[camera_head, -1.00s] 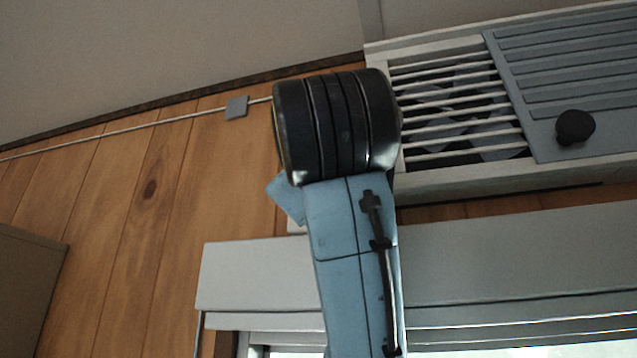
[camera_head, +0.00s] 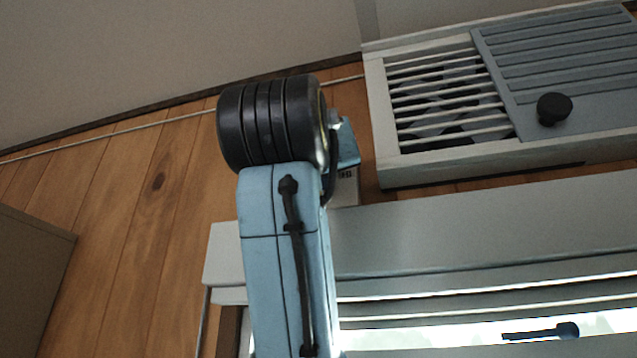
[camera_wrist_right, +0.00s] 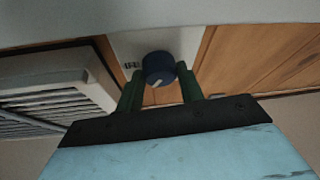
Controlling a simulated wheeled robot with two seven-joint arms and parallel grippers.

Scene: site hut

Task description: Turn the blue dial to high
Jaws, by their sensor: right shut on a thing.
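The blue dial (camera_wrist_right: 158,66) is a dark blue knob with a pale pointer line, on a pale panel (camera_wrist_right: 134,48) with small dark lettering. The line slants on the face; I cannot read a setting from it. My right gripper (camera_wrist_right: 160,76) has its dark green fingers on either side of the knob, shut on it. In the head view my blue arm with its black wrist hides the dial; part of the panel (camera_head: 345,190) shows just right of the arm. My left gripper is in neither current view.
A slatted vent (camera_head: 450,95) with a grey sliding cover (camera_head: 560,65) and black knob (camera_head: 554,108) is right of my arm. A pale blind box (camera_head: 480,225) sits over a window below. A thin cable (camera_head: 120,131) crosses the wooden wall.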

